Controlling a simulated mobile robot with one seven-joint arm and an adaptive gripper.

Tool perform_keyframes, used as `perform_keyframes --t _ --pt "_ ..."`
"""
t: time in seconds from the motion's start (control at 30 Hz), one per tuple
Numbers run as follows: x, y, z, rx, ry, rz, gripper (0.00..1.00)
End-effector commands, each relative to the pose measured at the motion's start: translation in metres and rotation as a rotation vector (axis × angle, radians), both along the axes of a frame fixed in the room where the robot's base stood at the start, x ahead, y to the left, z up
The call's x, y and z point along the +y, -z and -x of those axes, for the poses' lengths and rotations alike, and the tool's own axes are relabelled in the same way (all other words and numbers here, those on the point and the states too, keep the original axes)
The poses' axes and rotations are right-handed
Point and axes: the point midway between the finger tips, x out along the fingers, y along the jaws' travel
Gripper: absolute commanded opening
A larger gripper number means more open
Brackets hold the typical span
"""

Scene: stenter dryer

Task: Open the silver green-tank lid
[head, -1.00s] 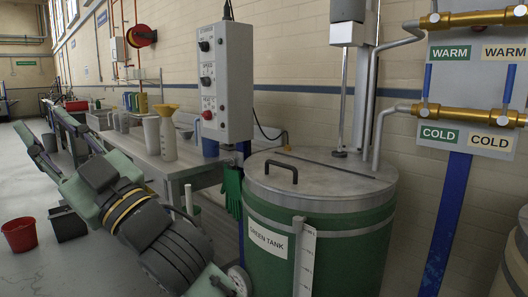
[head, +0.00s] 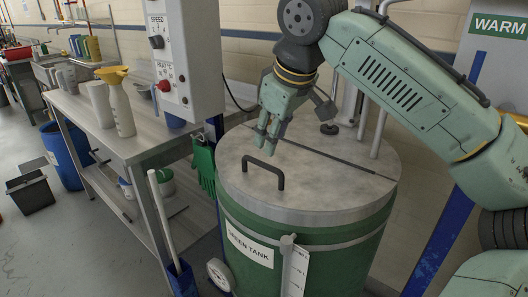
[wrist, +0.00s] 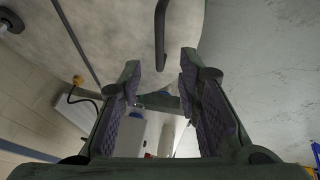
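The silver lid (head: 325,190) lies flat and closed on top of the green tank (head: 310,240). Its dark bar handle (head: 264,172) stands near the lid's front left. A dark seam crosses the lid behind the handle. My gripper (head: 268,146) reaches down from the upper right, with its fingertips just above and behind the handle in the head view. In the wrist view, my gripper (wrist: 160,75) has its two fingers spread with nothing between them. The handle (wrist: 160,35) shows just beyond the fingertips there, apart from them.
A control box (head: 183,60) hangs left of the tank. A metal bench (head: 130,130) with bottles and jugs stands further left. Green gloves (head: 204,168) hang beside the tank. A vertical rod (head: 329,128) and pipes rise at the lid's back.

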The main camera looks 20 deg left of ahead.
Motion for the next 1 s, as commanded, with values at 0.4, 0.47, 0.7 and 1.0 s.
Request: perform_keyframes --t 0.4,0.47,0.7,1.0 --pt "0.022 0.063 -0.022 -0.002 -0.001 0.000 0.31" --pt "0.023 0.069 -0.023 -0.002 -0.001 -0.001 0.31" --pt "0.026 0.076 -0.025 -0.003 -0.001 -0.003 0.31" --pt "0.026 0.075 -0.025 -0.003 -0.001 -0.003 0.21"
